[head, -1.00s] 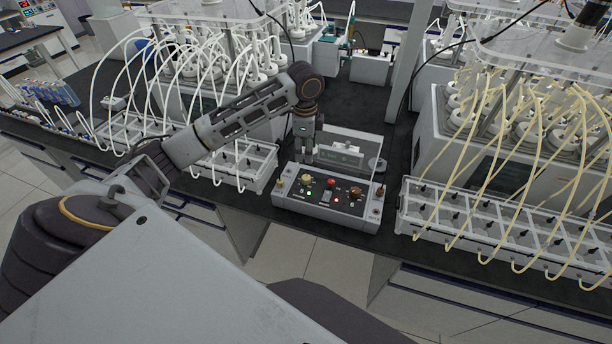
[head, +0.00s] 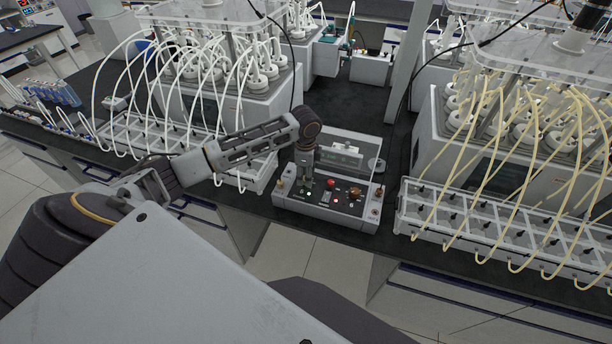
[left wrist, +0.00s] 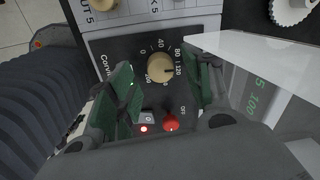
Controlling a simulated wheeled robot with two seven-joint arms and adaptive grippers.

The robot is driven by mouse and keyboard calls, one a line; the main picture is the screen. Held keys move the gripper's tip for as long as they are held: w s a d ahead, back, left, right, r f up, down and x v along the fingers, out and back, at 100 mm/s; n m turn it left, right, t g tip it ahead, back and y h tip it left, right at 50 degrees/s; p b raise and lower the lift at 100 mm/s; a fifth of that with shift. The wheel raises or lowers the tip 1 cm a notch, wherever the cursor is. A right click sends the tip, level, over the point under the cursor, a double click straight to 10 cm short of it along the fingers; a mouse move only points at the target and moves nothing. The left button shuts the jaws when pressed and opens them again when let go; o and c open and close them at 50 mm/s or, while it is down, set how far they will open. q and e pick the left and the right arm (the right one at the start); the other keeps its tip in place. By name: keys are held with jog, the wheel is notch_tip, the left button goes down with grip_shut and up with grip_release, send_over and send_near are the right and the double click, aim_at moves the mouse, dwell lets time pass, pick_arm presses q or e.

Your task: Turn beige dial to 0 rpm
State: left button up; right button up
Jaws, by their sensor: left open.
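The beige dial (left wrist: 160,68) sits on a black panel in the left wrist view, ringed by a white scale with 0, 40, 80 and 120. A dark mark on the dial points right, toward about 120. My left gripper (left wrist: 163,82) is open, with one green-padded finger on each side of the dial; I cannot tell if they touch it. In the head view my left gripper (head: 304,181) points down over the left part of the control box (head: 322,212) and hides the beige dial. My right gripper is not in view.
A red button (left wrist: 171,123) and a white switch (left wrist: 148,117) sit close to the dial. An orange knob (head: 354,192) is further right on the box. Racks with white tubes (head: 200,150) and yellow tubes (head: 490,218) flank the box.

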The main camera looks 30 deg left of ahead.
pick_arm(q)
jog(key=shift+f, duration=1)
jog(key=c, duration=1.1)
jog(key=shift+o, duration=0.2)
